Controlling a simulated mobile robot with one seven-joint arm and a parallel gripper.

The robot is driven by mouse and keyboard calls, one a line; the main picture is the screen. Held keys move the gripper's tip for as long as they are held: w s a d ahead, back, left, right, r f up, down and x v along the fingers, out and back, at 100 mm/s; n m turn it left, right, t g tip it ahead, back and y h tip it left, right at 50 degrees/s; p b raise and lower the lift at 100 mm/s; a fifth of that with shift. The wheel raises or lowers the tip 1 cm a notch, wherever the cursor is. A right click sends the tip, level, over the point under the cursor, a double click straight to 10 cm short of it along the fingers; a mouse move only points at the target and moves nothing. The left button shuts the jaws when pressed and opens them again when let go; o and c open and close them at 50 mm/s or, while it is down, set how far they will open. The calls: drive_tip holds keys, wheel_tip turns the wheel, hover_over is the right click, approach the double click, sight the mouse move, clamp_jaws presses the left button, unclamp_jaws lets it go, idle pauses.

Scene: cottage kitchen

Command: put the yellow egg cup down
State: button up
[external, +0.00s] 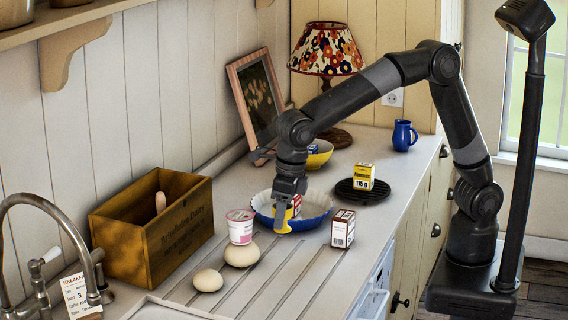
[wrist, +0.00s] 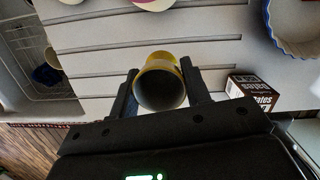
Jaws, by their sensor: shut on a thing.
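The yellow egg cup (external: 284,222) is held in my gripper (external: 287,200), at the near left rim of the blue pie dish in the external view. In the wrist view the egg cup (wrist: 160,82) sits between the two fingers of my gripper (wrist: 163,88), its round dark opening facing the camera. It is over the grooved white counter (wrist: 110,40), clear of the dish in that view. I cannot tell whether its lower end touches the counter.
A wooden crate (external: 130,236) is at left. Grooved counter in front is free. A wire rack (wrist: 40,65) shows at left in the wrist view.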

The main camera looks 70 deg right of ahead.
drive_tip(key=s+d+m, duration=0.2)
drive_tip(key=s+d, duration=0.1)
drive_tip(key=d, duration=1.1)
drive_tip(key=a+f, duration=0.2)
drive_tip(key=a, duration=0.1)
drive_tip(key=s+a+f, duration=0.1)
drive_tip(key=a+f, duration=0.1)
drive_tip(key=a, duration=0.2)
drive_tip(key=s+a+f, duration=0.1)
drive_tip(key=a+f, duration=0.1)
drive_tip(key=a, duration=0.1)
drive_tip(key=shift+s+a+f, duration=0.2)
drive_tip(key=shift+s+a, duration=0.05)
drive_tip(key=shift+a, duration=0.05)
drive_tip(key=shift+f, duration=2)
drive_tip(key=shift+f, duration=0.1)
drive_tip(key=o, duration=1)
